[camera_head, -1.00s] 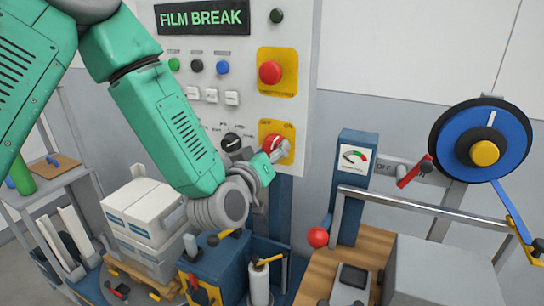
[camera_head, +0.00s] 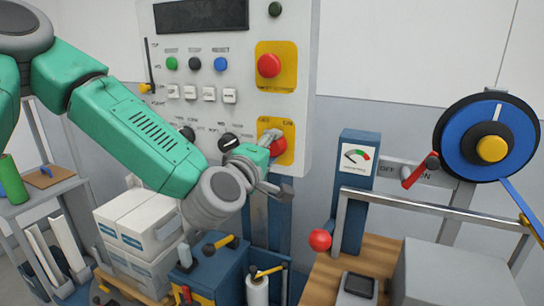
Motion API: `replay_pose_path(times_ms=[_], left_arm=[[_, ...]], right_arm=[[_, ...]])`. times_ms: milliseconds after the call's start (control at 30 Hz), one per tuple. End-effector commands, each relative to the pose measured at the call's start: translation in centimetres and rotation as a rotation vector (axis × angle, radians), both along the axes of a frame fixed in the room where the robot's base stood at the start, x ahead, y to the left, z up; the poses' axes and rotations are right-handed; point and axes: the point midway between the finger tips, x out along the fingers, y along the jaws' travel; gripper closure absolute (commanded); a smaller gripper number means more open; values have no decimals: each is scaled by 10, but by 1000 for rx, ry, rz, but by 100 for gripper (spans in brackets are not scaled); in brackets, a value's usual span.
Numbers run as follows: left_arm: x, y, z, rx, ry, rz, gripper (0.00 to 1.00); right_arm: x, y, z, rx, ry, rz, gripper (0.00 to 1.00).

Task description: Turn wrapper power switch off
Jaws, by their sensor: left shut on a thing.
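The wrapper's power switch is a red rotary knob (camera_head: 278,147) on a yellow plate (camera_head: 290,128), low on the right of the light grey control panel (camera_head: 300,100). My left arm reaches in from the left, and my left gripper (camera_head: 270,150) is at the knob, shut on it. The gripper covers part of the knob, so its exact angle is hard to read. The panel display (camera_head: 202,16) is dark and blank. My right gripper is not in view.
A red emergency button (camera_head: 269,66) on a yellow plate sits above the switch. Black selector knobs (camera_head: 229,142) are just left of it. Below are white boxes (camera_head: 140,218) and a blue unit (camera_head: 220,270) with levers. A blue gauge post (camera_head: 354,175) and a rail stand right.

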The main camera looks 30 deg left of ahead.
Motion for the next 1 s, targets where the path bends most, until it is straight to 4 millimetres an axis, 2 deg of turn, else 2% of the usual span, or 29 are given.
replay_pose_path(times_ms=[33, 400, 967, 1000], left_arm=[[0, 1, -6, -32, 7, 2, 88], [0, 1, -5, -185, 0, 3, 88], [0, 1, -5, -210, 1, 3, 88], [0, 1, -5, -210, 1, 3, 45]], right_arm=[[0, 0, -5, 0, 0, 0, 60], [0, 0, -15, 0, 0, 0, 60], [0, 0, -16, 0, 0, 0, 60], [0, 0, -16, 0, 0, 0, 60]])
